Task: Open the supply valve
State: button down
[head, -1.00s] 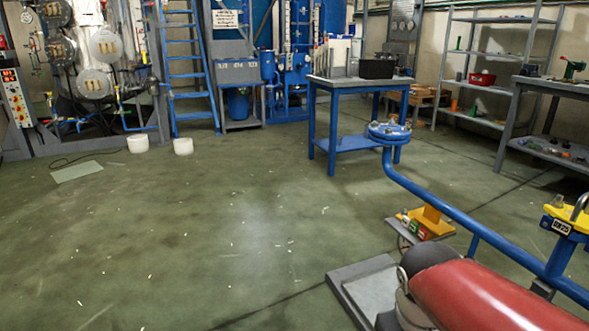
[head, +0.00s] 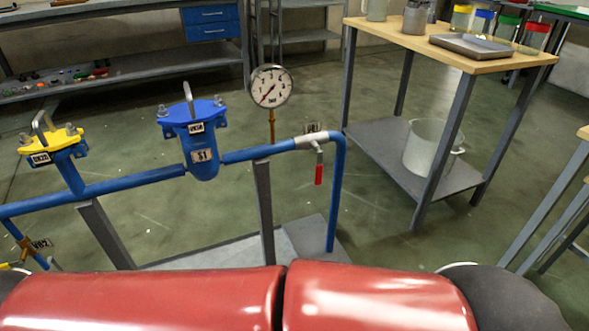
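A ball valve with a silver body (head: 312,141) sits in the blue pipe line, near the bend where the pipe turns down. Its red lever (head: 319,172) hangs straight down, crosswise to the horizontal pipe. A small tag above it is too blurred to read surely. A second tagged valve (head: 38,244) with orange-yellow parts is low at the left edge, partly cut off. I cannot tell from the tags which one is named the supply valve. My gripper is not in view; only my red arm links cross the bottom.
A pressure gauge (head: 271,87) stands on the pipe left of the lever. A blue filter housing (head: 203,165) and a yellow-topped one (head: 55,145) sit further left. A wood-topped table (head: 378,27) stands behind right. Open floor lies between it and the pipe.

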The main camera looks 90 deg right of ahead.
aim_at(318, 168)
jog(key=z, duration=0.9)
jog(key=k+z, duration=0.1)
jog(key=z, duration=1.25)
jog(key=k+z, duration=0.1)
jog(key=z, duration=0.8)
jog(key=j+u, duration=0.35)
